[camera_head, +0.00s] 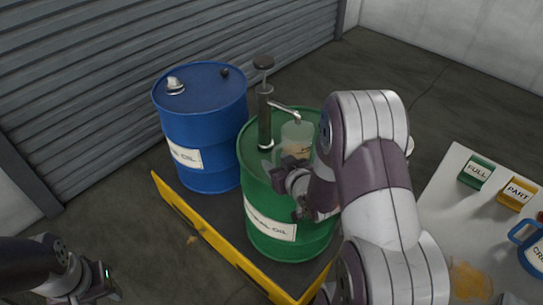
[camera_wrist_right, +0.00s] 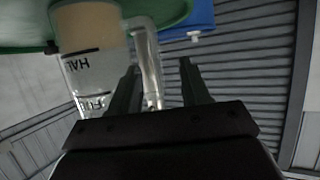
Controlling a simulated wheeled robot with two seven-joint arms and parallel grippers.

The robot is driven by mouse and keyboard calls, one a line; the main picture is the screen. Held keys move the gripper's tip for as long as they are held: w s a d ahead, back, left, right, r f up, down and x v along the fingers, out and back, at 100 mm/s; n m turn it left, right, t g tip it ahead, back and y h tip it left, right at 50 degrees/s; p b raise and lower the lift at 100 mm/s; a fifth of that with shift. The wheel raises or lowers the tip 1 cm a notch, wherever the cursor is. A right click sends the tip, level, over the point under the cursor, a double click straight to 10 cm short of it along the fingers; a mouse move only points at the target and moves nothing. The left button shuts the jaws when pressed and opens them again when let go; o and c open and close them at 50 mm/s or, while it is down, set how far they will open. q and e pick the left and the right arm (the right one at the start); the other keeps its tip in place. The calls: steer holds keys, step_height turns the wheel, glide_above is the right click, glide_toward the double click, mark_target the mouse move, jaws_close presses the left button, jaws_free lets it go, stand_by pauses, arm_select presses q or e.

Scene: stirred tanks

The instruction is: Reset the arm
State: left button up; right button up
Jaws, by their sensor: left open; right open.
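My right arm reaches over the green drum (camera_head: 262,190) in the head view. My right gripper (camera_wrist_right: 160,70) is open and empty, its two fingers apart in the right wrist view. A clear measuring beaker (camera_head: 297,135) stands on the drum under the pump spout (camera_head: 284,110). In the wrist view the beaker (camera_wrist_right: 80,70) appears inverted, with HALF and FULL marks and tan liquid up to about HALF. The dark hand pump (camera_head: 265,120) rises from the drum. My left gripper (camera_head: 95,285) is low at the left, open and empty.
A blue drum (camera_head: 205,125) stands behind the green one on a yellow-edged pallet (camera_head: 215,237). At right, a pale table (camera_head: 440,205) bears a green FULL block (camera_head: 476,172), a yellow PART block (camera_head: 517,193) and a blue jug (camera_head: 532,250).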

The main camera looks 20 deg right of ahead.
steer(key=shift+v, duration=1.35)
